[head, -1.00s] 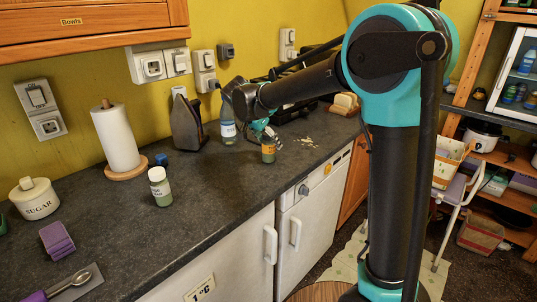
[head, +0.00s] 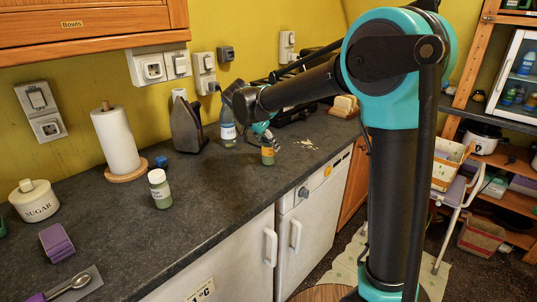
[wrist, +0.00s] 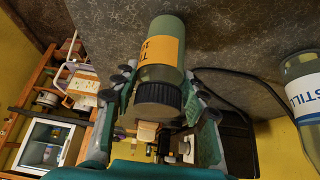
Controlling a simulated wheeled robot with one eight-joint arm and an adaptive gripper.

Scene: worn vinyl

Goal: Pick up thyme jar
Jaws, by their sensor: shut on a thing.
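The jar with an orange label (head: 268,152) and greenish contents stands upright on the dark counter, below the end of my arm. In the wrist view the same jar (wrist: 163,50) shows its dark ribbed cap towards me; the label is only partly readable. My gripper (wrist: 158,82) is shut on this jar, with one finger on each side near the cap. In the head view my gripper (head: 265,138) is small and partly hidden by its own links. I see no clear gap between the jar and the counter.
A bottle labelled "STILL..." (wrist: 303,90) stands close to the right in the wrist view. The head view shows an iron (head: 186,127), a white-capped jar (head: 160,190), a paper roll (head: 116,143) and a sugar pot (head: 35,203).

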